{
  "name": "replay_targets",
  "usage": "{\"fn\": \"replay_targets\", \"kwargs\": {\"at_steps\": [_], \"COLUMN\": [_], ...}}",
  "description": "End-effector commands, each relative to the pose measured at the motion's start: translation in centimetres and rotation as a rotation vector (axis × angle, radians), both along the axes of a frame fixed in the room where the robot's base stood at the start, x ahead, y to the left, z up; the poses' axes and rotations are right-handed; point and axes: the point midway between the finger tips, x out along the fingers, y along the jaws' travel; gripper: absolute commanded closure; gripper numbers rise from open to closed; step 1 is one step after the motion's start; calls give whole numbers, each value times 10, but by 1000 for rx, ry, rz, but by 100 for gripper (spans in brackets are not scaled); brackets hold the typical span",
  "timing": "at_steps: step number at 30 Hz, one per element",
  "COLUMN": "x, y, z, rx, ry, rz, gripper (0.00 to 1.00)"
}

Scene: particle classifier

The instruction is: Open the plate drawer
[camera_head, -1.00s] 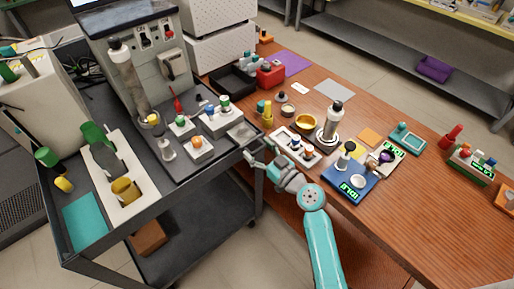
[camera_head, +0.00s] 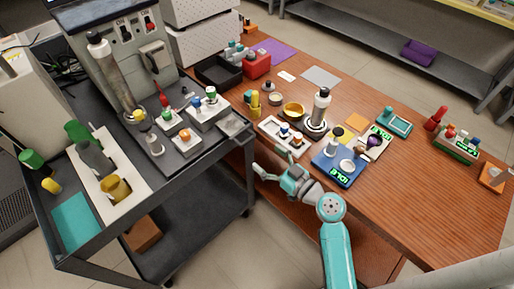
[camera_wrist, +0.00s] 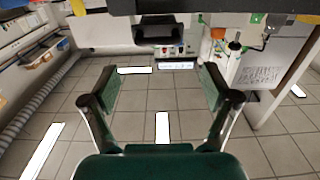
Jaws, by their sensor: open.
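My gripper (camera_head: 260,171) is open and empty. It is held beside the front edge of the wooden table, in the gap next to the black cart. In the wrist view its two fingers (camera_wrist: 160,78) are spread apart with only tiled floor between them. No drawer that I can clearly name as the plate drawer shows. A grey machine (camera_head: 127,62) with switches and a protruding front part (camera_head: 157,57) stands on the cart, well away from my gripper. I cannot tell whether that part is a drawer.
The black cart (camera_head: 182,197) carries bottles and small blocks. The wooden table (camera_head: 420,205) holds a blue scale (camera_head: 335,172), a white tray (camera_head: 268,127) and a metal cylinder (camera_head: 320,108). A dark edge (camera_wrist: 205,6) crosses the top of the wrist view. The floor below is open.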

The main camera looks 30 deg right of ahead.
Motion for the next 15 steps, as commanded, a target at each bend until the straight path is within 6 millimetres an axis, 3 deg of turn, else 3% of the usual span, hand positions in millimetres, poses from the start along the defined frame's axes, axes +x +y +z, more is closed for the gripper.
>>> {"fn": "replay_targets", "kwargs": {"at_steps": [6,15], "x": [-20,-23], "y": [-7,-7], "z": [0,0], "rx": [1,0], "ry": [1,0], "rz": [-1,1], "gripper": [13,13]}}
